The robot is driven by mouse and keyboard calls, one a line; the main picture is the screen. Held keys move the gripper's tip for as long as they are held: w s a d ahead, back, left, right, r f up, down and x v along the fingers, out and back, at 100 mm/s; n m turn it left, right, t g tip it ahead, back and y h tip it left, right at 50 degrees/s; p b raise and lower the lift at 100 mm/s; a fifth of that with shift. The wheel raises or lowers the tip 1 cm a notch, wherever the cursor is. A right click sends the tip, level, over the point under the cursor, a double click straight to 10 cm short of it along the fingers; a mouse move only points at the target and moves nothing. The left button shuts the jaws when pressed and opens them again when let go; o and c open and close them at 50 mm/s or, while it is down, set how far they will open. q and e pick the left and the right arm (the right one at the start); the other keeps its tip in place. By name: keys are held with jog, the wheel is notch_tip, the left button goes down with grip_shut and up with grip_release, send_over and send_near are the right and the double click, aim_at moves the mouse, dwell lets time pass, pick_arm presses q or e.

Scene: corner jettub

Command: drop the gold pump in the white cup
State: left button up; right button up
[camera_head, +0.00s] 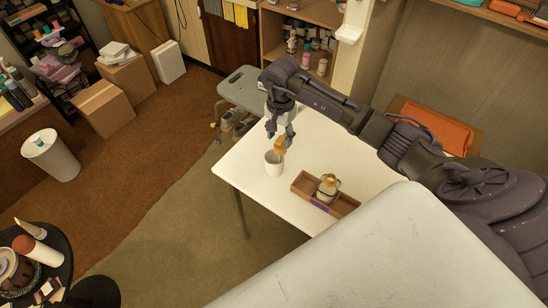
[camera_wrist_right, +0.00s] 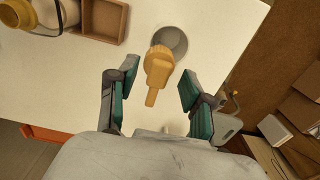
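The gold pump (camera_head: 280,147) is just below my right gripper (camera_head: 279,131) and overlaps the far rim of the white cup (camera_head: 274,165) in the head view. In the right wrist view the gold pump (camera_wrist_right: 157,72) lies beyond the fingertips and covers part of the white cup (camera_wrist_right: 172,38), which looks grey there. The fingers of my right gripper (camera_wrist_right: 160,92) are wide apart, with clear space on both sides of the pump. I cannot tell whether the pump rests on the cup or is in the air. My left gripper is not in view.
A wooden divided tray (camera_head: 305,185) with an amber-topped bottle (camera_head: 328,186) stands on the white table (camera_head: 240,178), right of the cup. A grey stool (camera_head: 243,88) stands behind the table. The tabletop left of the cup is clear up to its edge.

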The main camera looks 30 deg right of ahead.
jog(key=shift+o, duration=1)
jog(key=shift+r, duration=0.1)
notch_tip(320, 180, up, 12)
jog(key=shift+a, duration=0.1)
